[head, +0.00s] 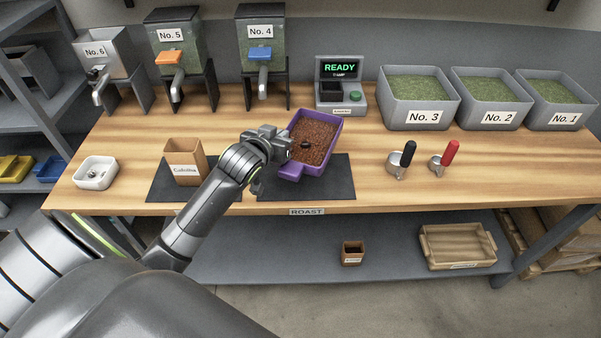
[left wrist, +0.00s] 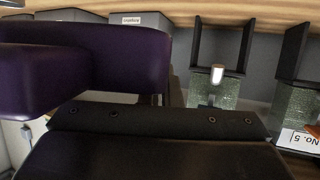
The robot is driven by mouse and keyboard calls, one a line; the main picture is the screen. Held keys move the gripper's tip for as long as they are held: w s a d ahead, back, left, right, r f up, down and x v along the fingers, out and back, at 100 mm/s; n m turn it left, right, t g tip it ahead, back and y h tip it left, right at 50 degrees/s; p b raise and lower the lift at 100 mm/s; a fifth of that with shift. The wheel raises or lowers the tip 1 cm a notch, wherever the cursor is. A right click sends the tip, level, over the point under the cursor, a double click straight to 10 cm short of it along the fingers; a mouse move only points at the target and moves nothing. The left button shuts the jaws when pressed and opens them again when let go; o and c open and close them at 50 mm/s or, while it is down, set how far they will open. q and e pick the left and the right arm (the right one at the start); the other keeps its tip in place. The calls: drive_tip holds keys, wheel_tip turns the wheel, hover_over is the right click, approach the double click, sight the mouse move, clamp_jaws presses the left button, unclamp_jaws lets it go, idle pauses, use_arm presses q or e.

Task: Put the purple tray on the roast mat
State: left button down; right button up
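The purple tray (head: 327,162) is full of brown beans. In the head view its front part and stubby handle (head: 291,172) overlap the right dark mat (head: 325,186), above the ROAST label, and its rear part lies over bare wood. I cannot tell whether it rests there or is held slightly above. My left gripper (head: 291,146) is at the tray's left wall, with a small dark piece showing over the beans. In the left wrist view the purple tray (left wrist: 110,55) fills the upper left, close to the gripper. The finger gap is hidden. My right gripper is out of view.
A cardboard box (head: 186,163) stands on the left mat (head: 160,187). A white dish (head: 95,173) sits left of it. A scale (head: 341,95) reading READY is behind the tray. Two scoops with black (head: 408,154) and red (head: 450,154) handles lie right. Bins line the back.

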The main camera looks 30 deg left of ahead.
use_arm(q)
wheel_tip(320, 180, down, 9)
drive_tip(key=shift+f, duration=0.2)
drive_tip(key=shift+f, duration=0.1)
drive_tip(key=c, duration=1.6)
unclamp_jaws()
drive_tip(key=shift+c, duration=0.2)
drive_tip(key=shift+s+r, duration=0.25)
drive_tip(key=shift+s, duration=0.4)
drive_tip(key=v, duration=1)
drive_tip(key=shift+s+d+r, duration=0.1)
drive_tip(key=shift+s+r, duration=0.15)
drive_tip(key=shift+s, duration=0.1)
